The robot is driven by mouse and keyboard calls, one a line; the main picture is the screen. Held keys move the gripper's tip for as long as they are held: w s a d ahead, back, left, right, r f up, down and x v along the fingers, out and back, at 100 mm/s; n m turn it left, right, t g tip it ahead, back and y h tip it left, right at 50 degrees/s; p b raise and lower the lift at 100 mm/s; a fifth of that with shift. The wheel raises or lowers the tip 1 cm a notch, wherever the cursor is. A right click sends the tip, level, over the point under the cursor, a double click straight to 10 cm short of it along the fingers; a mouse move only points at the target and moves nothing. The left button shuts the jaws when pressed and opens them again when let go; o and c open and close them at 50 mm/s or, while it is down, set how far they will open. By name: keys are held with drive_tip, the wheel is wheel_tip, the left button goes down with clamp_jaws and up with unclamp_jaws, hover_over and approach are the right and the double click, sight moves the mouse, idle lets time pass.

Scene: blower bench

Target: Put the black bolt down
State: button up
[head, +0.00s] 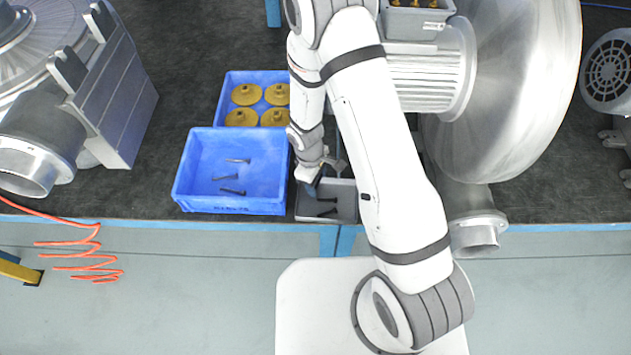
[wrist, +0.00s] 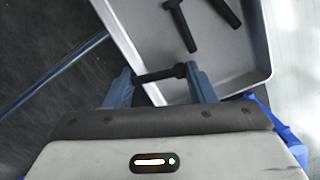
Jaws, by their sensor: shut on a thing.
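My gripper (wrist: 161,88) is shut on a black bolt (wrist: 160,75), which lies crosswise between the two blue-grey fingers in the wrist view. The bolt's head is at the right finger. Gripper and bolt are over the near rim of a grey tray (wrist: 128,45) in the wrist view; I cannot tell the height. In the head view my gripper (head: 312,188) is at the left side of the grey tray (head: 345,213), and the held bolt cannot be made out there. Other black bolts (wrist: 184,27) lie in the grey tray.
A blue bin (head: 205,165) with several black bolts stands left of the grey tray. Behind it is another blue bin (head: 235,77) with yellow discs. A large blower (head: 510,90) stands to the right. The bench's blue front edge (head: 260,226) is close to the tray.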

drive_tip(key=o, duration=1.5)
drive_tip(key=shift+s, duration=0.1)
drive_tip(key=shift+c, duration=0.2)
drive_tip(key=shift+r, duration=0.15)
wheel_tip(320, 180, up, 12)
drive_tip(key=a+b, duration=0.1)
drive_tip(key=shift+w+a, duration=0.3)
drive_tip(key=shift+w, duration=0.15)
drive_tip(key=shift+f, duration=0.2)
